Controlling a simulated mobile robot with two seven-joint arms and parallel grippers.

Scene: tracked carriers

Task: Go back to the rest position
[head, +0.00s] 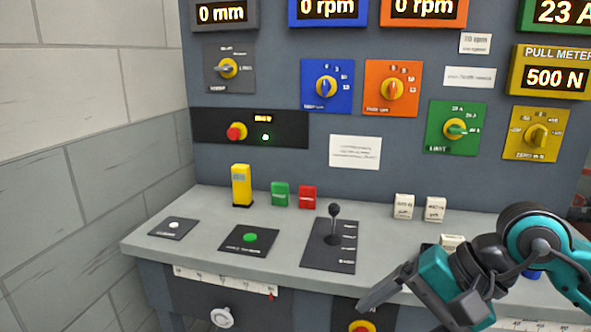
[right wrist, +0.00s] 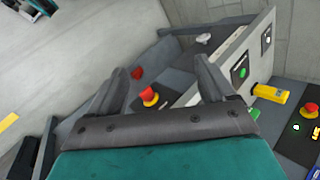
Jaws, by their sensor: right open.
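My right gripper (right wrist: 163,72) is open and empty, with its two dark fingers apart in the right wrist view. In the head view its teal and black arm comes in from the right, and the gripper (head: 372,300) is over the front edge of the console desk (head: 205,217). A red button on a yellow base (right wrist: 149,98) shows between the fingers in the right wrist view, apart from them. The same kind of button (head: 361,327) is at the bottom edge of the head view. My left gripper is in neither view.
The desk carries a black lever (head: 334,225), a green button panel (head: 249,238), a yellow block (head: 241,186), and green (head: 280,194) and red (head: 307,197) blocks. A white knob (head: 222,317) sits on the front. Dial panels rise behind. A block wall (head: 80,190) bounds the left.

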